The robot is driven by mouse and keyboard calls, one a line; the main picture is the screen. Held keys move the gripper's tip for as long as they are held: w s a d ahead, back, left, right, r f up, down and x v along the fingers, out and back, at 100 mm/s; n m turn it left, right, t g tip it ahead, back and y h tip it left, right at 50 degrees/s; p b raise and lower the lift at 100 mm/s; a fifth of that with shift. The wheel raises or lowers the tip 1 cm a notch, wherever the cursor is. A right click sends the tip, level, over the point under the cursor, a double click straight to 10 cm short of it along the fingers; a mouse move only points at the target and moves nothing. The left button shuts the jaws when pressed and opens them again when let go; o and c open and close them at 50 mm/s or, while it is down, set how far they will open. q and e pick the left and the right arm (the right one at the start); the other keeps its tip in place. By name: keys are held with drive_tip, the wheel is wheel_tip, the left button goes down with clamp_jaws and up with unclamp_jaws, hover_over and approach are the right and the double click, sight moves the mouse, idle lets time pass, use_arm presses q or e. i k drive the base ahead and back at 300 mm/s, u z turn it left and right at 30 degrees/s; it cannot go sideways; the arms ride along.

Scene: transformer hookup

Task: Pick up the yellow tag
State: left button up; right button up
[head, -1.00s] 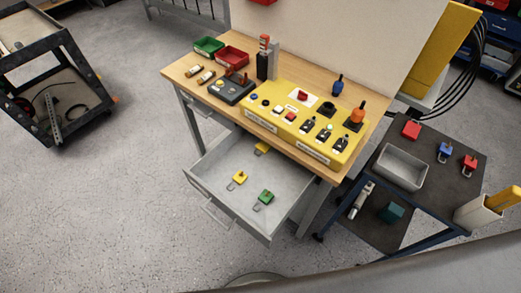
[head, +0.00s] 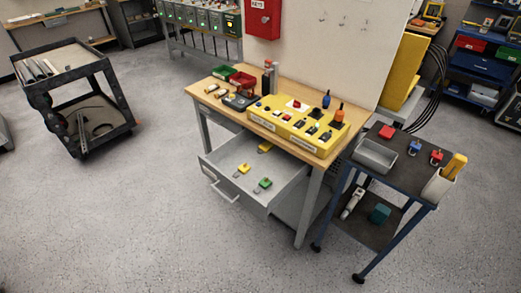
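Flat yellow pieces (head: 456,164), which look like tags, stand upright in a pale holder (head: 438,187) at the right end of the dark cart. In the open grey drawer (head: 225,160) lie a yellow padlock-like piece (head: 243,169), another yellow one (head: 265,147) partly under the table edge, and a green one (head: 264,183). Neither of my grippers is in view.
The wooden workbench (head: 205,88) carries a yellow control panel (head: 290,124), with red (head: 243,79) and green (head: 222,72) bins behind. The dark cart (head: 400,170) holds a grey tray (head: 375,156) and padlocks. A black cart (head: 82,90) stands left. Front floor is clear.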

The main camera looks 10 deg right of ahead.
sight(266, 147)
drive_tip(key=u, duration=1.35)
drive_tip(key=i, duration=3.55)
